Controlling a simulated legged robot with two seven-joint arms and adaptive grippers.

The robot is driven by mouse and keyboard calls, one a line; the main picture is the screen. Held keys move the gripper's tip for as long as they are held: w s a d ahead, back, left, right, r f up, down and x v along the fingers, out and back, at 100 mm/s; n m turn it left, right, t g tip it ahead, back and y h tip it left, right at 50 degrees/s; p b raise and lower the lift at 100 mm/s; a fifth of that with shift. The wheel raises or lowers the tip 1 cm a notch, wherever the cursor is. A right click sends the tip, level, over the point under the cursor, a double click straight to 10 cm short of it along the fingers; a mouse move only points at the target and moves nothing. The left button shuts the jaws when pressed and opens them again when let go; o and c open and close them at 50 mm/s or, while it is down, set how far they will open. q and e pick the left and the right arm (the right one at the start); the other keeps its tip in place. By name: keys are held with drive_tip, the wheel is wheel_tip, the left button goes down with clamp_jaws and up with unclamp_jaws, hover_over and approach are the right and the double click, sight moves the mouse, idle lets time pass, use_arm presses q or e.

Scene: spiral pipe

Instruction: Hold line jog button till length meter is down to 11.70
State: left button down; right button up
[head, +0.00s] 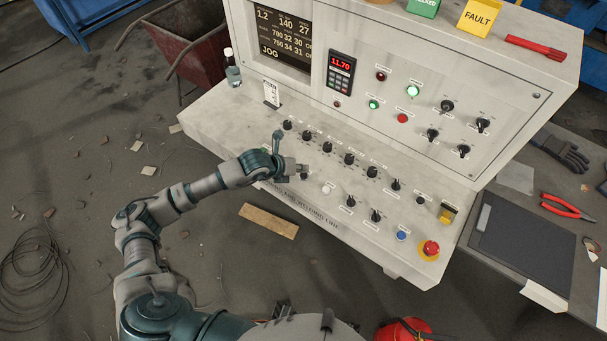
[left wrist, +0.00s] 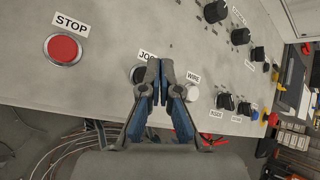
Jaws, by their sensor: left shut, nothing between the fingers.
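The length meter (head: 341,63) on the upright panel shows 11.70 in red digits. The screen left of it (head: 283,34) shows JOG. My left gripper (head: 302,170) is shut and empty at the left end of the sloped desk. In the left wrist view its fingertips (left wrist: 154,65) are together over a dark button (left wrist: 137,74), whose label is partly covered and starts with "JO". The fingers hide part of this button, and I cannot tell whether they touch or press it. My right gripper is not in view.
A red STOP button (left wrist: 62,48) lies left of the fingers and a white WIRE button (left wrist: 192,93) right of them. Black knobs (head: 348,158) line the desk. A red emergency button (head: 430,248) sits at its right end. A bottle (head: 232,72) stands at the left.

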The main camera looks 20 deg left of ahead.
sight(302, 176)
use_arm(q)
drive_tip(key=shift+r+p, duration=1.4)
drive_tip(key=shift+r, duration=1.1)
idle(0.8)
